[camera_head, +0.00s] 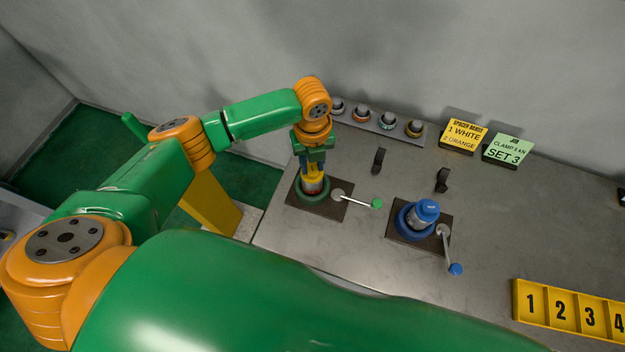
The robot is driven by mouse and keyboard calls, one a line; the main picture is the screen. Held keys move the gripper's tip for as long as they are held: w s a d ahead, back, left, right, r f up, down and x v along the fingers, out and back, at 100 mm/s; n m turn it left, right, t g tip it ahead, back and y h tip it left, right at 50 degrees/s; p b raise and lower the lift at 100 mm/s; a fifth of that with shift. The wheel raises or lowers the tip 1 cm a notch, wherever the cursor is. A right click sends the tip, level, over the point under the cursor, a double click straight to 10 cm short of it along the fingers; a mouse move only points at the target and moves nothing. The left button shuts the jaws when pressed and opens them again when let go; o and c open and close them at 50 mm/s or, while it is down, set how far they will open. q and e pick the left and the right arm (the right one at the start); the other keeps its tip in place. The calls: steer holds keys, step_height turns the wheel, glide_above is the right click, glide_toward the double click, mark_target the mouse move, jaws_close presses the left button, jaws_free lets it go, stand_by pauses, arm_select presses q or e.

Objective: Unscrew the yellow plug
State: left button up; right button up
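The yellow plug (315,179) stands upright at the top of the pipe in the green vise (312,195), at the left end of the bench. My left gripper (313,170) points down right over the plug, with its fingers at the plug's sides. The fingers and wrist hide the plug's upper part, and I cannot tell whether the fingers press on it. The green vise's lever, with a green knob (377,203), points right. My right gripper is not in view.
A blue vise (413,219) holds a blue-capped pipe to the right; its lever ends in a blue knob (456,269). A rack (362,121) of several rings, two signs (464,136) and a yellow numbered tray (570,308) stand around. Bench between is mostly clear.

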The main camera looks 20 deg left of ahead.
arm_select(q)
steer(key=shift+r+n+p, duration=0.15)
steer(key=shift+n+p, duration=0.15)
steer(key=shift+p, duration=0.05)
jaws_close()
steer(key=shift+n, duration=1)
steer(key=n, duration=0.3)
steer(key=shift+d+f, duration=0.1)
steer(key=shift+f, duration=0.1)
steer(key=n, duration=0.8)
steer(key=shift+n, duration=0.4)
